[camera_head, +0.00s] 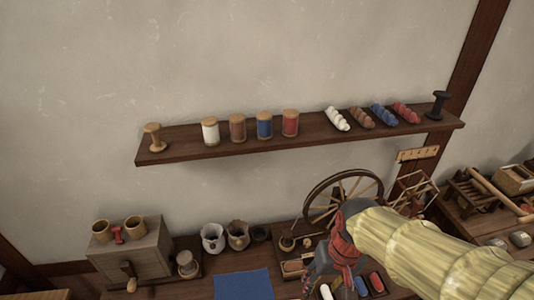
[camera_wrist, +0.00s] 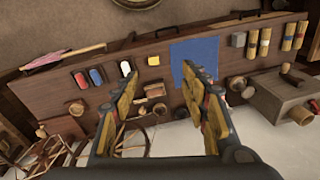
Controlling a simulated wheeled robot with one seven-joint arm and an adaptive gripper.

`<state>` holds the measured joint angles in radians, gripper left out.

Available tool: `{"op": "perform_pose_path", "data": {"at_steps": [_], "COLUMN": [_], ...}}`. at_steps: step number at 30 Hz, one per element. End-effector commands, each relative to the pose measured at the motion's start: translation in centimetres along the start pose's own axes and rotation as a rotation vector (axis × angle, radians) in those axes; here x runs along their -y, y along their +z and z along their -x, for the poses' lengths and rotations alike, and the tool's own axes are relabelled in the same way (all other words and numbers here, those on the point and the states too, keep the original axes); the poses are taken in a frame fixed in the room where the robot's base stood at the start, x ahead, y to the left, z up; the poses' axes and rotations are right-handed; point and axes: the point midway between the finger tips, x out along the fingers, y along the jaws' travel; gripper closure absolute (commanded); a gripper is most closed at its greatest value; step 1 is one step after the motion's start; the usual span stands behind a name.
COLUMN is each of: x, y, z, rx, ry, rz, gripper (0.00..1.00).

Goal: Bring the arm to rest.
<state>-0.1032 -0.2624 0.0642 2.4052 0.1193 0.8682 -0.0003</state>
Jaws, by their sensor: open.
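My gripper (camera_wrist: 168,100) shows in the wrist view with its two fingers spread apart and nothing between them. It is held above the wooden table (camera_wrist: 140,60), with a blue cloth (camera_wrist: 193,55) beyond the fingertips. In the head view my arm, in a pale straw-coloured covering, reaches in from the lower right. Its dark end with a red wrap is over the table, and the fingers cannot be made out there. The blue cloth also shows in the head view (camera_head: 243,285), left of my arm.
A spinning wheel (camera_head: 343,197) stands close behind my arm. A grey box (camera_head: 133,252) and small pots (camera_head: 238,235) stand to the left. A wall shelf (camera_head: 290,140) with spools and coloured yarn runs above. The wall above the shelf is bare.

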Motion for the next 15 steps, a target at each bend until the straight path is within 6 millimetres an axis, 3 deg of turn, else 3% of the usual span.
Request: {"op": "perform_pose_path", "data": {"at_steps": [7, 15], "x": [-3.6, -4.7], "y": [2.8, 4.1], "z": [2.7, 5.5], "rx": [-0.191, -0.397], "ry": [0.085, 0.099], "rz": [0.036, 0.009], "gripper": [0.55, 0.55]}}
